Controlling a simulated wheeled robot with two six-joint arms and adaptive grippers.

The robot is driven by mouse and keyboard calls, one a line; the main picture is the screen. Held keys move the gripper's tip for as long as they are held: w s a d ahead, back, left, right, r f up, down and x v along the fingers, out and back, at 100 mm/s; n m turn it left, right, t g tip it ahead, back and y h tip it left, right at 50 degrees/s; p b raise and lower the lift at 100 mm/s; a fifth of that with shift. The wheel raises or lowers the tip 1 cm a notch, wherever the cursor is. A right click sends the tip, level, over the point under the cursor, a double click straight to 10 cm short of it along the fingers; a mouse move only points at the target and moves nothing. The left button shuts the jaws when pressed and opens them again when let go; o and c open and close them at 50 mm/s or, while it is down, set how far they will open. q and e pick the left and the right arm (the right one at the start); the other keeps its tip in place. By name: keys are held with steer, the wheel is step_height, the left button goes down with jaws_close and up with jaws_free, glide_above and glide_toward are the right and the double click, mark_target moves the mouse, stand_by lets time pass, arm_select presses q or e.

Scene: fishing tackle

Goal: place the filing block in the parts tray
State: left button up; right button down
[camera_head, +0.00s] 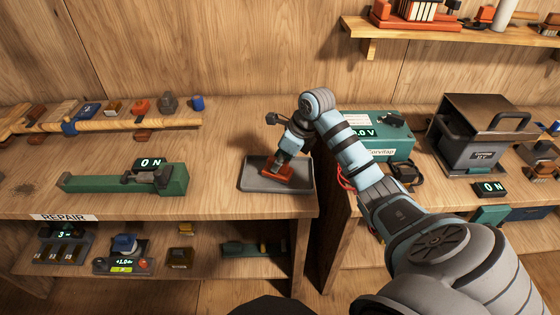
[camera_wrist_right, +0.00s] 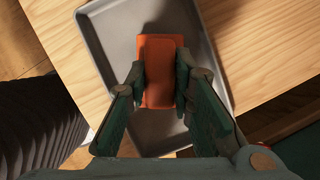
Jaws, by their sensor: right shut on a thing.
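The filing block is an orange-red block (camera_head: 292,172) in the head view, over the grey parts tray (camera_head: 268,188). In the right wrist view the orange block (camera_wrist_right: 159,70) lies between the two fingers, with the tray (camera_wrist_right: 107,45) beneath and around it. My right gripper (camera_head: 289,162) points down and is shut on the block; its fingers (camera_wrist_right: 160,85) press the block's two sides. Whether the block touches the tray floor, I cannot tell. My left gripper is not in view.
The tray stands near the right edge of the repair bench (camera_head: 225,190). A green tool with an ON display (camera_head: 125,180) lies to its left. A green power supply (camera_head: 385,140) stands right, behind my arm. A wooden rack (camera_head: 100,122) holds several small items.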

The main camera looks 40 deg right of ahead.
steer(key=shift+f, duration=0.15)
steer(key=c, duration=1.4)
jaws_free()
steer(key=shift+r, duration=0.35)
steer(key=p+v, duration=0.1)
steer(key=v, duration=1)
steer(key=shift+s+r, duration=0.25)
steer(key=shift+r, duration=0.05)
